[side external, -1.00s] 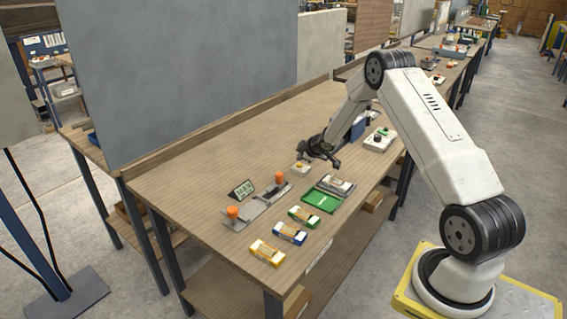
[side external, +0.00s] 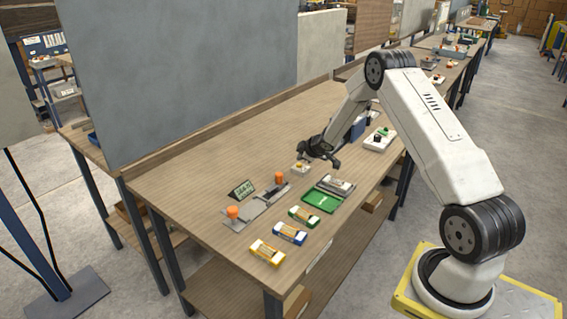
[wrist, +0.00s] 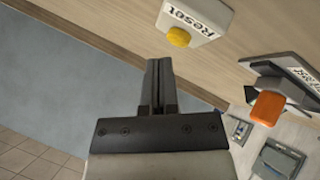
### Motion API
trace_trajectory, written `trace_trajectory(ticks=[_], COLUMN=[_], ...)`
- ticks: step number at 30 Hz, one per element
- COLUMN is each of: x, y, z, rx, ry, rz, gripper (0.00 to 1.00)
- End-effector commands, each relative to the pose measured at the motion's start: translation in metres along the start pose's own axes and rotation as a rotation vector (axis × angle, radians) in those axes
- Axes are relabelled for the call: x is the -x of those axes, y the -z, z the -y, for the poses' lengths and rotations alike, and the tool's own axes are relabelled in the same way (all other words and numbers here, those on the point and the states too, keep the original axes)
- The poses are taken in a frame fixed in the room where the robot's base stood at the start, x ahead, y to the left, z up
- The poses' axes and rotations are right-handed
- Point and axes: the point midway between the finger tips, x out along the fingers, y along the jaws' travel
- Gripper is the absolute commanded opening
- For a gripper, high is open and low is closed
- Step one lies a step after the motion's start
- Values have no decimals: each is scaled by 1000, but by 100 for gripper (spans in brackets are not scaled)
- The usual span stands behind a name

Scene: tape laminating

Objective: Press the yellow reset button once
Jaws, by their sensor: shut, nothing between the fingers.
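The yellow reset button (wrist: 179,37) sits on a white box labelled "Reset" (wrist: 202,17) at the top of the wrist view. In the side view the white box (side external: 300,169) stands on the bench beside my gripper (side external: 337,164). In the wrist view my gripper (wrist: 158,62) has its fingers together and nothing between them. The fingertips appear just below the button in that picture, with a visible gap between them. The height of the tips over the button is hard to tell.
A green tray (side external: 321,200), several coloured tape boxes (side external: 290,234) and a white control box (side external: 379,139) also lie on the bench. The bench's back half is clear.

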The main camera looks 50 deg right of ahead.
Motion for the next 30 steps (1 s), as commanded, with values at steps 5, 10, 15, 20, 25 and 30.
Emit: trace_trajectory(ticks=[5,10,15,20,25,30], x=[-3,-6,-6,-6,-6,-7], y=[-2,-4,-4,-4,-4,-5], z=[3,4,4,4,4,5], rx=[-1,0,0,0,0,0], ry=[1,0,0,0,0,0], rz=[1,0,0,0,0,0], gripper=[0,0,0,0,0,0])
